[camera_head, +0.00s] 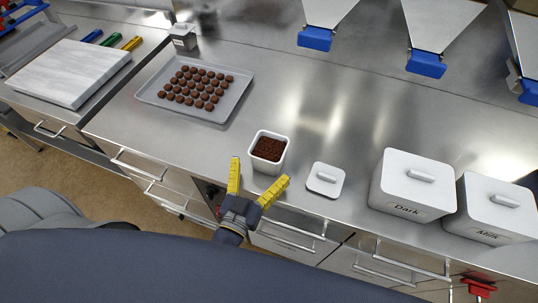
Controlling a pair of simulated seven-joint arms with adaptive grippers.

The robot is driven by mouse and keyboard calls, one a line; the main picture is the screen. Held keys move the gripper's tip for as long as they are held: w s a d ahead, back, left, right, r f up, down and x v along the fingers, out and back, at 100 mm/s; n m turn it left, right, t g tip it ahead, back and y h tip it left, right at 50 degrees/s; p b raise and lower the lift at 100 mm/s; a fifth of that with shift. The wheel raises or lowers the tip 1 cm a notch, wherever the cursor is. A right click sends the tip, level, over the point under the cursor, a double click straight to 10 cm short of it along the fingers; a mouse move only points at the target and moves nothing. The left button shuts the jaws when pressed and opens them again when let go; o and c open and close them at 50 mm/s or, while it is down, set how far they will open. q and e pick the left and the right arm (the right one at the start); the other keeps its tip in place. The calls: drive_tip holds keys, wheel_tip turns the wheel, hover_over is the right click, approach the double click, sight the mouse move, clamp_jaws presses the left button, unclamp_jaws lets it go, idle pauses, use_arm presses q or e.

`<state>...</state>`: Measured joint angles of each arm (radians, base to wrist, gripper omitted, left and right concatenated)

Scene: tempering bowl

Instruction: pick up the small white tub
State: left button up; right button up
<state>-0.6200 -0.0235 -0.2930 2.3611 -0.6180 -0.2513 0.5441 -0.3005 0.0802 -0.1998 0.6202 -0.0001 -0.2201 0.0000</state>
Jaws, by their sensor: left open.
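The small white tub (268,157) stands upright and open on the steel counter near its front edge, with dark brown bits inside. Its likely lid, a small white square with a handle (325,180), lies flat on the counter to its right. My left gripper (261,175) has two yellow fingers spread wide, one to the left of the tub's lower part and one to its lower right. The fingers are empty, and I cannot tell whether either touches the tub. My right gripper is not in view.
A grey tray (234,112) of brown chocolates lies behind and left of the tub. White lidded bins marked Dark (398,201) and Milk (487,225) stand at right. A white slab (69,72) is at far left. Blue-tipped chutes (426,64) hang at the back. Drawer handles (296,230) line the counter front.

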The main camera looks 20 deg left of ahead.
sight(269, 155)
use_arm(q)
drive_tip(key=shift+w+d+r, duration=0.1)
drive_tip(key=shift+w+d, duration=0.05)
drive_tip(key=shift+w, duration=1.1)
drive_tip(key=shift+w+d+r, duration=0.1)
drive_tip(key=shift+w+d, duration=0.05)
drive_tip(key=shift+w, duration=1.1)
drive_tip(key=shift+c, duration=0.6)
drive_tip(key=c, duration=1.4)
drive_tip(key=shift+r, duration=0.1)
